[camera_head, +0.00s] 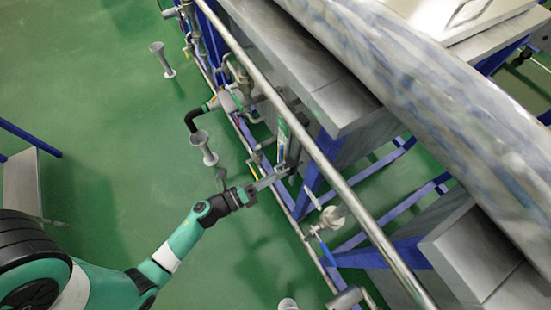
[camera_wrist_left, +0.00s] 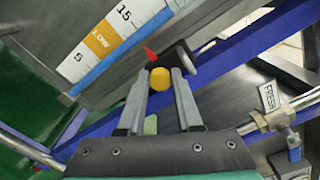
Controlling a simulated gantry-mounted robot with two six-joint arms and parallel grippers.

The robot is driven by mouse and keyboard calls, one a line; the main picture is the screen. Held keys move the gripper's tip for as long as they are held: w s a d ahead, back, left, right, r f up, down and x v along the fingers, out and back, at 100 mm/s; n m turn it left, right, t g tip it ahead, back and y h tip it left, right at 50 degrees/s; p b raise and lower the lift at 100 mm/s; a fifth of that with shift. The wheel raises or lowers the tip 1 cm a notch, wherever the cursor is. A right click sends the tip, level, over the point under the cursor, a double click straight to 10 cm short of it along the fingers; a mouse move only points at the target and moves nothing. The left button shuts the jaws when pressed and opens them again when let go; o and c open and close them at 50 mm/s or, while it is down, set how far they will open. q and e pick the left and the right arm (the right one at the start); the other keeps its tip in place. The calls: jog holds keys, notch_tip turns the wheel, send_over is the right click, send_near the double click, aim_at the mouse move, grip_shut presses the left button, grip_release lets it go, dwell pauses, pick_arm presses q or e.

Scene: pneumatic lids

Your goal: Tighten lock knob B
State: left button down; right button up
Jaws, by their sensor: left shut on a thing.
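My left gripper (camera_head: 284,173) reaches from the lower left to the pipe-and-frame side of the machine. In the left wrist view its two long grey fingers (camera_wrist_left: 165,80) are shut on a small knob with a yellow round end (camera_wrist_left: 160,81). A red pointer (camera_wrist_left: 150,54) and a dark, rounded part (camera_wrist_left: 182,58) sit just beyond the fingertips. No letter shows on the knob, so I cannot tell from a label whether it is lock knob B. In the head view the knob is too small to make out. My right gripper is in neither view.
A gauge strip (camera_wrist_left: 105,38) marked 5, 15 and LOW stands close by. A tag reading FRESH (camera_wrist_left: 270,97) hangs at a pipe valve on the right. A long steel rail (camera_head: 330,172) and blue frame run beside my gripper. Green floor (camera_head: 110,130) is open on the left.

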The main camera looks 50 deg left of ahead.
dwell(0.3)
pick_arm(q)
jog(key=c, duration=0.6)
grip_release()
